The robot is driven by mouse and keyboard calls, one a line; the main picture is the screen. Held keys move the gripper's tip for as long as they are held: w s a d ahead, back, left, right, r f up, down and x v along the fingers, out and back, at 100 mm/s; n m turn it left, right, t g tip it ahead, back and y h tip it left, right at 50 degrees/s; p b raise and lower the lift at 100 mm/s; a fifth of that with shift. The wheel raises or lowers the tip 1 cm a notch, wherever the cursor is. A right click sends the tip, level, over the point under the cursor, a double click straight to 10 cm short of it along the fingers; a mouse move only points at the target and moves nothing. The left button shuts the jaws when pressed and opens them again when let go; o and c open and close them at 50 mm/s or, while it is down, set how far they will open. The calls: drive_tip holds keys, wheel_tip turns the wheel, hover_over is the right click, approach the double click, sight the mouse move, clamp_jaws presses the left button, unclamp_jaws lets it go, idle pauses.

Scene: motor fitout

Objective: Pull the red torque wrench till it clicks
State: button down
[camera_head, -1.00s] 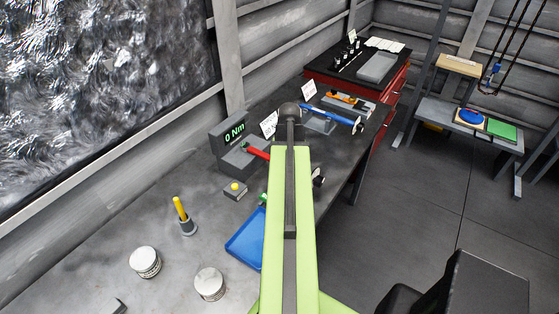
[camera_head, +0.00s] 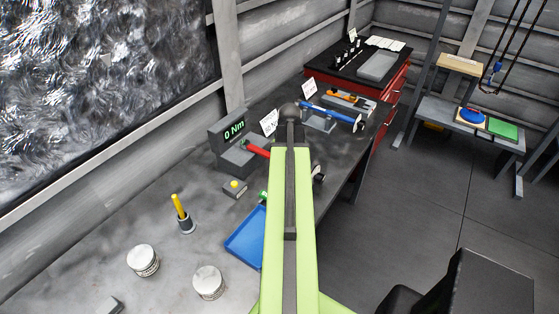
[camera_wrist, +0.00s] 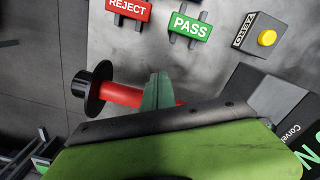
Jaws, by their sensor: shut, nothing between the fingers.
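The red torque wrench (camera_head: 257,149) sits in a grey tester on the bench, whose display (camera_head: 233,129) reads 0 Nm. My arm covers the wrench's middle in the head view; its black disc-shaped end (camera_head: 319,173) shows right of the arm. In the wrist view the red handle (camera_wrist: 122,95) lies across, with the black end at left. My gripper (camera_wrist: 160,90) has its fingers shut with nothing between them. They overlap the red handle in the picture; I cannot tell whether they touch it. In the head view my gripper is hidden by the arm.
A yellow ZERO button (camera_wrist: 267,38) and the green PASS (camera_wrist: 191,26) and red REJECT (camera_wrist: 129,9) tags lie close by. A blue wrench (camera_head: 335,112) is farther back. A blue tray (camera_head: 245,240) and white tubs (camera_head: 143,260) are nearer. Open floor lies right of the bench.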

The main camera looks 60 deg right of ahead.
drive_tip(key=d, duration=0.9)
drive_tip(key=shift+w+d, duration=0.15)
drive_tip(key=shift+w, duration=0.1)
idle(5.4)
drive_tip(key=shift+f, duration=0.1)
drive_tip(key=a, duration=0.9)
drive_tip(key=shift+s, duration=0.3)
idle(0.8)
